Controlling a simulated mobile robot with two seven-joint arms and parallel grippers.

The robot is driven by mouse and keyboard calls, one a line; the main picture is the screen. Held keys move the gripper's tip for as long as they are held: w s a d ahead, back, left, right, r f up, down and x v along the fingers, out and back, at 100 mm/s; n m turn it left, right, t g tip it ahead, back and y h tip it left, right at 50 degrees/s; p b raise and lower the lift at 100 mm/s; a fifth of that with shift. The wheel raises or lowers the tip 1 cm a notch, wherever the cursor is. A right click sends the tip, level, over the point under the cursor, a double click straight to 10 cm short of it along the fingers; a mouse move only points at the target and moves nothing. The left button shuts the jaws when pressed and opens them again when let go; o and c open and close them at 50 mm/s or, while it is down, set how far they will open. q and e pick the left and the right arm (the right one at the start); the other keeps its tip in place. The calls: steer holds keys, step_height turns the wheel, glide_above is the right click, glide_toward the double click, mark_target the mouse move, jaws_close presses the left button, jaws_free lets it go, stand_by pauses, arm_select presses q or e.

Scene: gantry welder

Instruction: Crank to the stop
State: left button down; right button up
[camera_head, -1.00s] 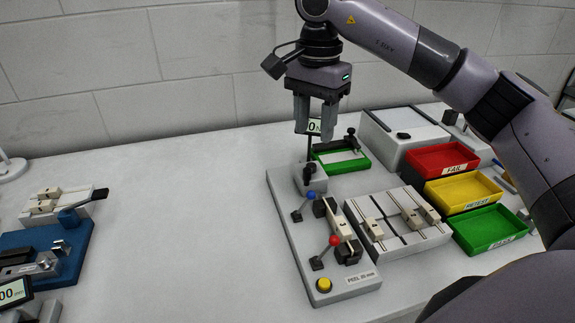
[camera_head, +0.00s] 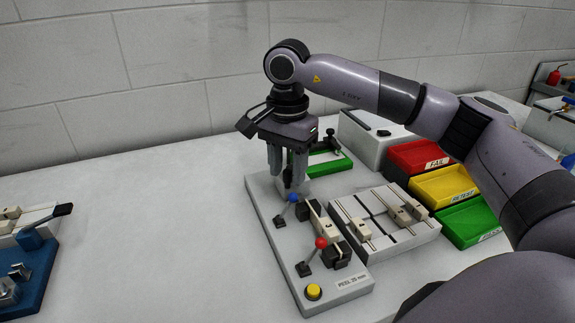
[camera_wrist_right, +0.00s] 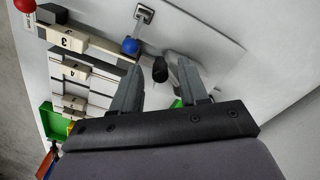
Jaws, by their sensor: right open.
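The grey peel fixture (camera_head: 288,262) stands on the bench, with a blue-knobbed lever (camera_head: 293,197), a red-knobbed lever (camera_head: 321,243) and a yellow button (camera_head: 313,291). My right gripper (camera_head: 288,178) points down over its far end, fingers open and empty. It largely hides the crank block there in the head view. In the right wrist view, a black crank knob (camera_wrist_right: 160,70) shows between the two open fingertips; I cannot tell whether they touch it. The blue knob (camera_wrist_right: 130,46) is just left of the fingers. My left gripper is not in view.
A rack with pale sample blocks (camera_head: 390,238) stands right of the fixture. Beyond it are red (camera_head: 415,157), yellow (camera_head: 445,190) and green (camera_head: 470,226) bins. A blue device (camera_head: 30,262) is at far left. The bench between is clear.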

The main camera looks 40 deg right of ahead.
jaws_close()
